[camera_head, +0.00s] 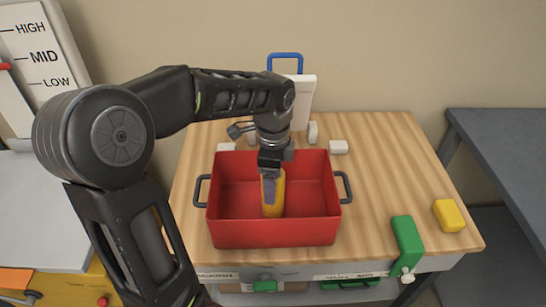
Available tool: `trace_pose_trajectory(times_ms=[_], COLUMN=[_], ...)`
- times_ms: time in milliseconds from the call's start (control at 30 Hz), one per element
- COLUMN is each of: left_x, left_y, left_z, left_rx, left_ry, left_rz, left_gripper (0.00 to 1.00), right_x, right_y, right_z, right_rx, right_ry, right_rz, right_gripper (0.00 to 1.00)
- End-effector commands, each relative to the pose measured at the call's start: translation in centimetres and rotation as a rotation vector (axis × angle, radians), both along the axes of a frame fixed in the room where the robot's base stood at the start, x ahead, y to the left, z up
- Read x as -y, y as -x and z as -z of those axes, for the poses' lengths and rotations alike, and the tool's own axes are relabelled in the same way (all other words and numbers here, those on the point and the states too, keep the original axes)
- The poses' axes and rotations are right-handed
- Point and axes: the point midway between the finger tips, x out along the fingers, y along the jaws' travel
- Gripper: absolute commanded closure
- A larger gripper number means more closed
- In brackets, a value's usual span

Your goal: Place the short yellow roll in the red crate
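The short yellow roll (279,195) is upright inside the red crate (272,234), near its middle. The crate sits on the wooden table top, with a dark handle on each side. My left gripper (269,190) points straight down into the crate at the roll. One dark finger lies in front of the roll and covers part of it. The other finger is hidden, so I cannot tell whether the gripper is shut on the roll. The roll's lower end seems at or close to the crate floor. My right gripper is not in view.
A yellow block (448,215) and a green lever (407,242) are at the table's right. Small white blocks (338,147) and a white board with a blue handle (285,60) stand behind the crate. A grey table (500,130) is at far right. The wooden table right of the crate is mostly clear.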

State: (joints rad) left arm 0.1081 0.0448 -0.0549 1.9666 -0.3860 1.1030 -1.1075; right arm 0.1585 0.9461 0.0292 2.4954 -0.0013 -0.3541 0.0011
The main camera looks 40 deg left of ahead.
Motion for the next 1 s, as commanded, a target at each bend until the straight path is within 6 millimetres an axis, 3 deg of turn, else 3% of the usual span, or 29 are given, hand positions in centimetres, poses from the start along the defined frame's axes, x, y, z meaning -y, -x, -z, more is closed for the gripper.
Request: trace_pose_trajectory(times_ms=[300,433,600,1000], left_x=[0.0,0.0,0.0,0.0], left_y=[-0.1,-0.1,0.0,0.0], left_z=[-6.6,-8.6,-9.8,-9.8], left_rx=[0.005,0.004,0.001,0.0], left_ry=[0.0,0.0,0.0,0.0], left_rz=[0.0,0.0,0.001,0.001], left_gripper=[0.27,0.27,0.27,0.27], right_x=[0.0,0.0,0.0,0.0], right_y=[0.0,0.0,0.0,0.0], right_z=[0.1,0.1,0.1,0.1], right_rx=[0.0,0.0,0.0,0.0], right_ry=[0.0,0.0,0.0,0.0], right_rz=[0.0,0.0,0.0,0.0], right_gripper=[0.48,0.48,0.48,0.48])
